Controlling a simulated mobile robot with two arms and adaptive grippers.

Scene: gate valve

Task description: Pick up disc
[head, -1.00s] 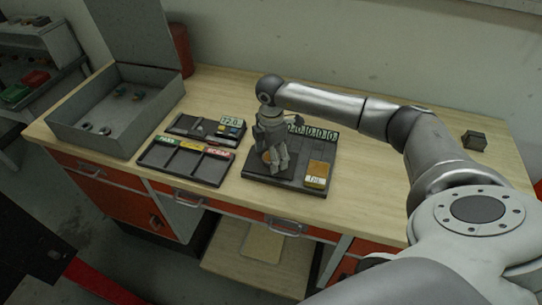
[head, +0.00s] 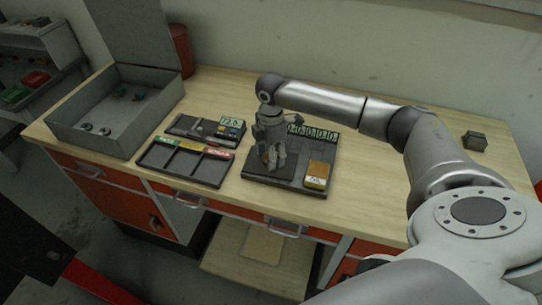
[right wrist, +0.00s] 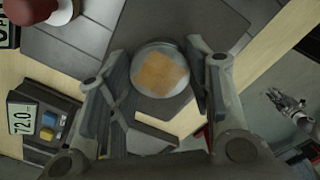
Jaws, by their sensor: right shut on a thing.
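The disc (right wrist: 160,72) is round and pale, with an orange-brown square patch on its face. In the right wrist view it sits between the two fingers of my right gripper (right wrist: 158,95). In the head view the right gripper (head: 272,163) points down over the dark tray on the bench, shut on the disc, which is mostly hidden by the fingers. I cannot tell whether the disc is clear of the tray. A small dark gripper (right wrist: 290,104), apparently my left one, shows at the right of the right wrist view; its opening is too small to judge.
The dark tray (head: 297,187) holds an oil container (head: 317,174) at its right. A compartment tray (head: 187,163) and a unit with a display (head: 231,122) stand to its left. A grey open box (head: 94,141) is farther left.

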